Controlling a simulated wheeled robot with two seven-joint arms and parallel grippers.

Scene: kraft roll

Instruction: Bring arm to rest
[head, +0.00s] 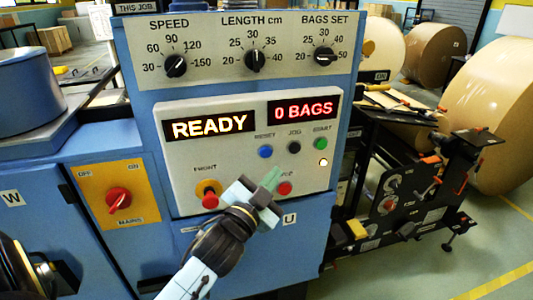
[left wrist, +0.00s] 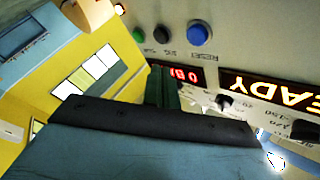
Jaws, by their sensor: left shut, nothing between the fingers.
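My left arm comes in from the bottom of the head view, and my left gripper (head: 268,182) is shut with nothing in it. It is in front of the lower part of the blue machine's control panel (head: 240,150), covering part of the area near a red button (head: 284,188). I cannot tell whether it touches the panel. In the left wrist view the green fingertips (left wrist: 163,86) are together, with the panel's displays and buttons behind them. My right gripper is not in view.
The READY display (head: 209,126) and the 0 BAGS display (head: 303,109) are lit. A red mains switch (head: 118,200) and a red mushroom button (head: 210,199) are to the left. Black roll-stand machinery (head: 400,190) and large kraft rolls (head: 495,110) stand to the right, with open floor at lower right.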

